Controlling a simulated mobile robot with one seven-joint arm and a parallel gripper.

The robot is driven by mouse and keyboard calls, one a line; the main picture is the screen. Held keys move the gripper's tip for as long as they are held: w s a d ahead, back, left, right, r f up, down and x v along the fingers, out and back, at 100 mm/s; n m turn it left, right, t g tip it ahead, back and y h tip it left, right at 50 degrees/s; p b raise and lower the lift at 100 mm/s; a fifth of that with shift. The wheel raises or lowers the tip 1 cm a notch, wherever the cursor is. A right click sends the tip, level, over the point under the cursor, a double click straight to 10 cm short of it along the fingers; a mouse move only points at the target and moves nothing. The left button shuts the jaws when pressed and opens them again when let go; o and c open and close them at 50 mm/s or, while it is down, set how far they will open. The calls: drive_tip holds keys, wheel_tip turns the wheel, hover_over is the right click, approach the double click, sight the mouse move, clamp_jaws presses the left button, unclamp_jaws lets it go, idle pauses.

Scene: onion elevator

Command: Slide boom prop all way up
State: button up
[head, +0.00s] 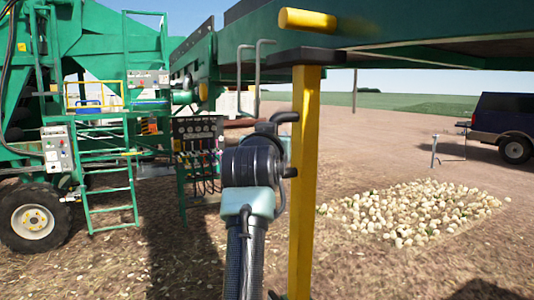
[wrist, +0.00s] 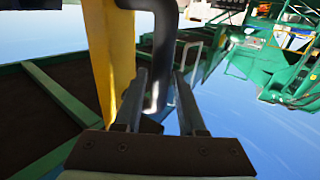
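The boom prop (head: 303,180) is an upright yellow post right of centre in the head view. Its black top plate (head: 305,56) is at the underside edge of the green boom (head: 400,45); I cannot tell whether they touch. The prop (wrist: 108,60) is also at the left in the wrist view. A dark bent handle (wrist: 164,45) shows beside it. My gripper (wrist: 162,80) has its two fingers apart, with the handle between them and a light gap by the right finger. In the head view my arm hides most of the gripper and handle.
A green machine with a ladder (head: 108,185) and a control panel (head: 198,140) stands at the left. A pile of onions (head: 415,212) lies on the ground at the right. A dark vehicle (head: 505,125) is parked behind it. A yellow cylinder (head: 307,19) sticks out from the boom above.

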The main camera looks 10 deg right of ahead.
drive_tip(key=b+v, duration=0.4)
drive_tip(key=v, duration=0.6)
drive_tip(key=shift+b, duration=0.4)
drive_tip(key=shift+r, duration=0.15)
drive_tip(key=s+a+n+t+y+b, duration=0.1)
drive_tip(key=s+a+t, duration=0.1)
drive_tip(key=s, duration=0.6)
drive_tip(key=s+a+r+n+t+y+b, duration=0.1)
drive_tip(key=s+t, duration=0.3)
drive_tip(key=s, duration=0.4)
drive_tip(key=s+a+n+t+y+b, duration=0.1)
drive_tip(key=s+a+t+y, duration=0.2)
drive_tip(key=s, duration=0.5)
drive_tip(key=shift+a+r+t, duration=0.3)
drive_tip(key=shift+r+t, duration=0.05)
drive_tip(key=shift+t, duration=0.15)
drive_tip(key=shift+s+f, duration=0.1)
